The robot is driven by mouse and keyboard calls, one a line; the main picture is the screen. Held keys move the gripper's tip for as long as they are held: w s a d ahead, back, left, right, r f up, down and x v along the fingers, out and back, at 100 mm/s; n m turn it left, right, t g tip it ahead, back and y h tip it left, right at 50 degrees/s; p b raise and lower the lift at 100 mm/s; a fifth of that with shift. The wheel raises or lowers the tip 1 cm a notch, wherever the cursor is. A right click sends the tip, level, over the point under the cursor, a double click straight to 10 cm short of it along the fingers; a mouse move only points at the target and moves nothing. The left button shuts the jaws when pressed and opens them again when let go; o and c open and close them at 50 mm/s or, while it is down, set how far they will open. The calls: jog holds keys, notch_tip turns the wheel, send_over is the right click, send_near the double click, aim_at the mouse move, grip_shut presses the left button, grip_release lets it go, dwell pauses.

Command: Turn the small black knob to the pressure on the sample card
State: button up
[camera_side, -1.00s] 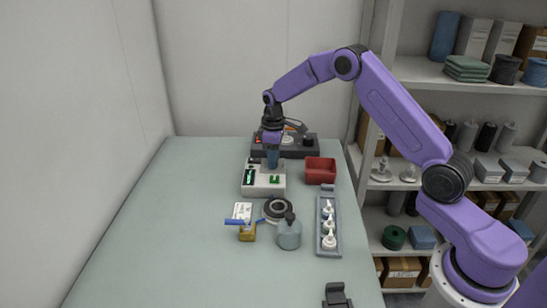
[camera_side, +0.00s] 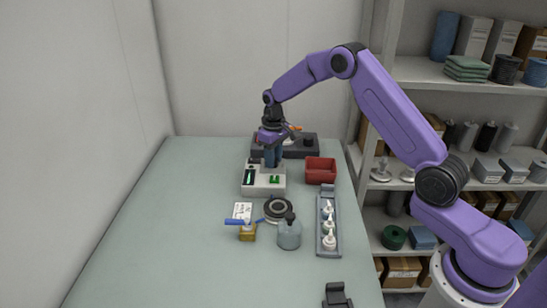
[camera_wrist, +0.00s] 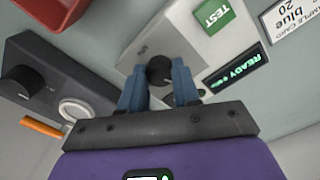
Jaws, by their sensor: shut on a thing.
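The small black knob (camera_wrist: 160,71) sits on the white tester (camera_wrist: 200,50), which also stands on the table in the side view (camera_side: 264,188). My gripper (camera_wrist: 160,77) points down over the tester, its two blue fingers shut on the knob from either side. The gripper also shows in the side view (camera_side: 272,164), where the knob is hidden. The tester has a green TEST button (camera_wrist: 213,17) and a lit display (camera_wrist: 236,73) reading READY; its smaller characters are unclear. The sample card (camera_wrist: 292,20) reads "blue 20" and lies in front of the tester in the side view (camera_side: 242,211).
A dark box (camera_wrist: 55,70) with a larger black knob (camera_wrist: 20,84) stands behind the tester. A red bin (camera_side: 320,170) is at its right. In front are a ring-shaped part (camera_side: 278,208), a grey bottle (camera_side: 289,234) and a tray (camera_side: 328,245) of small bottles. The left table is clear.

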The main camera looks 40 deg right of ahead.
jog(key=o, duration=1.1)
jog(key=shift+c, duration=0.2)
jog(key=shift+r, duration=0.15)
notch_tip(320, 180, up, 17)
jog(key=shift+r, duration=0.15)
jog(key=shift+a, duration=0.1)
